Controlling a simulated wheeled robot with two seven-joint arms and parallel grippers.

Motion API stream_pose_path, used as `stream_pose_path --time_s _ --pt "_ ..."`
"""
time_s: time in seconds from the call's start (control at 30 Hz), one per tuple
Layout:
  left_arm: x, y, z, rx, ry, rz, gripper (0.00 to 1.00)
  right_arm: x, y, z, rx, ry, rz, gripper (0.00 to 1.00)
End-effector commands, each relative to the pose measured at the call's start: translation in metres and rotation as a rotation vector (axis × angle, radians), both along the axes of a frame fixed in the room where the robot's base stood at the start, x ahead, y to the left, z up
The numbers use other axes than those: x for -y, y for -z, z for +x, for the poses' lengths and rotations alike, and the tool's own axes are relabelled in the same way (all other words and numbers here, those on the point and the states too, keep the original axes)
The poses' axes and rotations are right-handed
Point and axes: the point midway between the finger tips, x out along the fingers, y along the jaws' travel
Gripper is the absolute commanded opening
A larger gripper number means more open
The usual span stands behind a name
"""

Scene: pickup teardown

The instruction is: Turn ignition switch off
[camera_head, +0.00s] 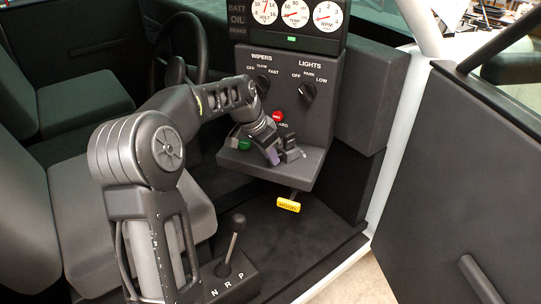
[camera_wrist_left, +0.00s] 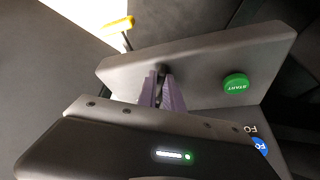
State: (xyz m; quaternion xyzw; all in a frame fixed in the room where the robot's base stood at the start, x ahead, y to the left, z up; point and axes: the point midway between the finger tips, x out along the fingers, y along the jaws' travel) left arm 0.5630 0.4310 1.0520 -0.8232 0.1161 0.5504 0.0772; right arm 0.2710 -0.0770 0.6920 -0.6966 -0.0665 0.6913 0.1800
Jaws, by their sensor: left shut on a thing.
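My left gripper (camera_head: 275,156) reaches down onto the small ledge (camera_head: 240,160) at the bottom of the dark dashboard panel. In the left wrist view, its purple-grey fingers (camera_wrist_left: 162,92) are shut on a small dark knob, the ignition switch (camera_wrist_left: 161,69), on the ledge. The fingers and wrist hide most of the switch, so I cannot tell its turned position. The green START button (camera_head: 244,145) is on the same ledge, left of the gripper; it also shows in the left wrist view (camera_wrist_left: 236,83). My right gripper is not in view.
The wipers knob (camera_head: 262,83), lights knob (camera_head: 308,91) and red button (camera_head: 278,116) are on the panel above. A yellow HOOD handle (camera_head: 288,205) hangs below the ledge. A gear lever (camera_head: 238,222) stands in front. The open door (camera_head: 460,180) is at right.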

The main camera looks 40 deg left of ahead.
Motion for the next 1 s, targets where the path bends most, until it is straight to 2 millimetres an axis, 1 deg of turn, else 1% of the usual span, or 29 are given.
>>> stream_pose_path --time_s 0.37,1.0 --pt "0.007 0.0 -0.001 0.003 -0.096 0.001 0.0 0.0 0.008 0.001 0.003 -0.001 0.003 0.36" --pt "0.027 0.0 -0.001 0.004 -0.4 0.0 0.0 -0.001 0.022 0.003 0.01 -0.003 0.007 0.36"
